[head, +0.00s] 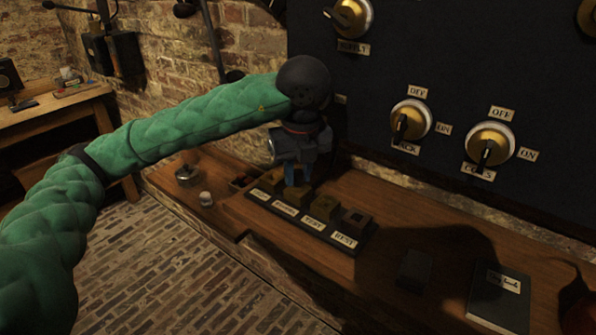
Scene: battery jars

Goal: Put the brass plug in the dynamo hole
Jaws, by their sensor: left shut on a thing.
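My left gripper (297,182) comes in from the left and points down over the plug board (322,238), close above the brass blocks. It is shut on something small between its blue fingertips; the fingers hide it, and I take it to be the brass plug. The board carries a row of brass blocks with white labels. The near right block (355,218) shows a dark hole and reads REST. The second label from the left (285,207) seems to read DYNAMO, and its block (295,196) is just below the fingertips. Whether anything touches it I cannot tell. My right gripper is out of view.
The board lies on a wooden shelf (390,205) below a dark panel (440,60) with brass switches. A small white item (206,198) and a round metal item (187,174) stand left. A dark box (414,268) and a booklet (498,296) lie right.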

